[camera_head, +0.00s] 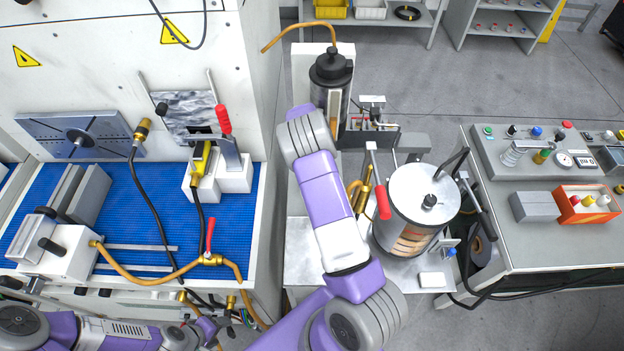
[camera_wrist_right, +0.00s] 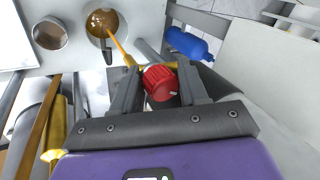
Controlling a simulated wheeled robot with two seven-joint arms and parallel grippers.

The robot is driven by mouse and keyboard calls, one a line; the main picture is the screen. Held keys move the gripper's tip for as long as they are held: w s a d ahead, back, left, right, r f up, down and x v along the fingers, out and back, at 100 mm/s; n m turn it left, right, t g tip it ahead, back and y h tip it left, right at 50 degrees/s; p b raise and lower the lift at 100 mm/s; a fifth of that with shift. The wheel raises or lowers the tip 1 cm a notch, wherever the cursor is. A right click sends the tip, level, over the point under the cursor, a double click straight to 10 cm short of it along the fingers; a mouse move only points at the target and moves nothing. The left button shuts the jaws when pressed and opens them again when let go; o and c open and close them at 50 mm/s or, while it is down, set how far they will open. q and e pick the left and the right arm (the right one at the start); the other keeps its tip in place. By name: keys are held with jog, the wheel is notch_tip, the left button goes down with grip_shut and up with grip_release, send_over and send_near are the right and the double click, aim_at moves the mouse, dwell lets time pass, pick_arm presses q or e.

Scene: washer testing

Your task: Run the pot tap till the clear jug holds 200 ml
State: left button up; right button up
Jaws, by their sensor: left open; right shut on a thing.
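My right gripper (camera_wrist_right: 160,84) is shut on a red knob (camera_wrist_right: 160,82) on a yellow tap (camera_wrist_right: 128,62) in the right wrist view. An amber streak, like a stream, runs from the tap to a round vessel (camera_wrist_right: 103,20), likely the jug, with amber liquid inside and a dark handle. I cannot read its level. In the head view my right arm hides this gripper, and I cannot make out the jug. A dark pot (camera_head: 331,74) with a black lid and an amber gauge stands behind the arm. My left gripper (camera_head: 207,328) is open and empty at the lower left.
A steel pot (camera_head: 420,215) with a lid stands right of my right arm. A blue-matted bench (camera_head: 235,220) with hoses and a red-handled clamp is at left. A control panel (camera_head: 500,150) is at right. A round cup (camera_wrist_right: 49,34) stands beside the jug.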

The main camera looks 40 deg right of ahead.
jog(key=shift+w+d+r, duration=0.1)
jog(key=shift+w+r, duration=0.1)
jog(key=shift+r, duration=0.05)
jog(key=n+b, duration=0.1)
jog(key=b, duration=0.1)
jog(key=n+t+y+b, duration=0.1)
jog(key=n+b, duration=0.1)
jog(key=b, duration=0.1)
jog(key=shift+s+d+f+b, duration=0.1)
jog(key=shift+f+b, duration=0.15)
jog(key=shift+b, duration=0.05)
jog(key=shift+r+n, duration=0.15)
jog(key=shift+n, duration=0.25)
jog(key=shift+r+y, duration=0.1)
jog(key=shift+y, duration=0.2)
jog(key=shift+f+n+b, duration=0.2)
jog(key=shift+n+b, duration=0.4)
jog(key=shift+b, duration=0.5)
jog(key=shift+r+y, duration=0.1)
jog(key=shift+y, duration=0.2)
jog(key=shift+r, duration=0.1)
